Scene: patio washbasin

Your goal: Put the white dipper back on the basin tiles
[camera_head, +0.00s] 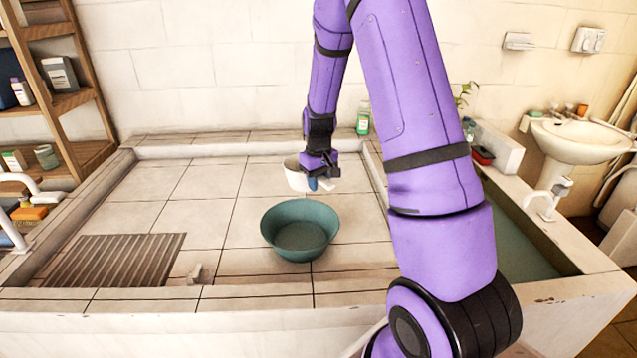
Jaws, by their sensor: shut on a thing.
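The white dipper (295,177) shows just behind the green bowl, partly hidden by my gripper. My gripper (325,181) points down and is shut on the dipper at its right side. The basin tiles (205,215) spread pale and flat around and below them. I cannot tell whether the dipper touches the tiles or hangs just above them.
A green bowl (300,232) stands on the tiles in front of the dipper. A metal grate (115,260) lies at the front left, with a small pale object (195,274) beside it. A green bottle (363,118) stands behind. Tiles to the left are clear.

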